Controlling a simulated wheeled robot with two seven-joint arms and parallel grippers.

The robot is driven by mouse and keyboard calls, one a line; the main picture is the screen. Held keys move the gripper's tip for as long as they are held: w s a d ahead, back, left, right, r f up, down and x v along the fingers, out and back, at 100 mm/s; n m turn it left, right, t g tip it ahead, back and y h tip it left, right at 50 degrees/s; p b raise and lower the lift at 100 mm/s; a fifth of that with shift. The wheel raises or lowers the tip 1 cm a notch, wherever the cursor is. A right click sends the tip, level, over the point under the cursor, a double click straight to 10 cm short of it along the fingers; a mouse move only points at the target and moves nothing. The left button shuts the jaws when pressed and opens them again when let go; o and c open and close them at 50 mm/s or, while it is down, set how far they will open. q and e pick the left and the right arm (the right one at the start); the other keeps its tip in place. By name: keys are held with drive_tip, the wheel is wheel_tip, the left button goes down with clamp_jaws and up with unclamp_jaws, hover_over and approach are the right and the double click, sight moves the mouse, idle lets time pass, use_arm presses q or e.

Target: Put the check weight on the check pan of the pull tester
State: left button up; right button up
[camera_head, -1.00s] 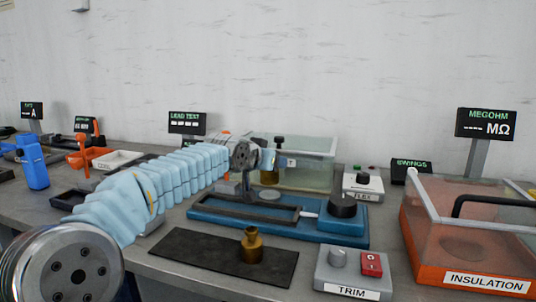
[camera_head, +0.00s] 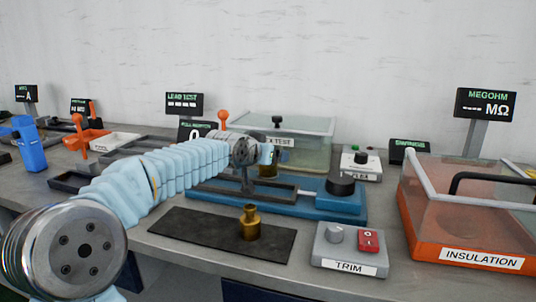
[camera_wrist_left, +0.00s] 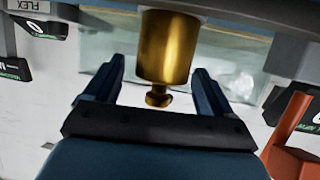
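A brass check weight (camera_wrist_left: 166,48), a cylinder with a small knob, shows in the left wrist view. The knob lies between the spread dark fingers of my left gripper (camera_wrist_left: 156,85), with gaps beside it. The gripper is open. In the head view my left arm reaches over the blue pull tester (camera_head: 318,208), and the weight (camera_head: 267,170) is beside the gripper tip. The weight appears to be over or on the round check pan, which is hidden behind it. I cannot tell if it rests there. My right gripper is not in view.
A second brass piece (camera_head: 249,224) stands on the black mat (camera_head: 190,225) in front. A TRIM box (camera_head: 349,252) and an orange INSULATION bin (camera_head: 470,255) stand to the right. A clear tank (camera_head: 305,140) stands behind the tester.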

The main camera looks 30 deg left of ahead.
use_arm(q)
drive_tip(key=shift+r, duration=0.2)
drive_tip(key=shift+s, duration=0.35)
drive_tip(key=b+v, duration=0.1)
drive_tip(key=v, duration=1)
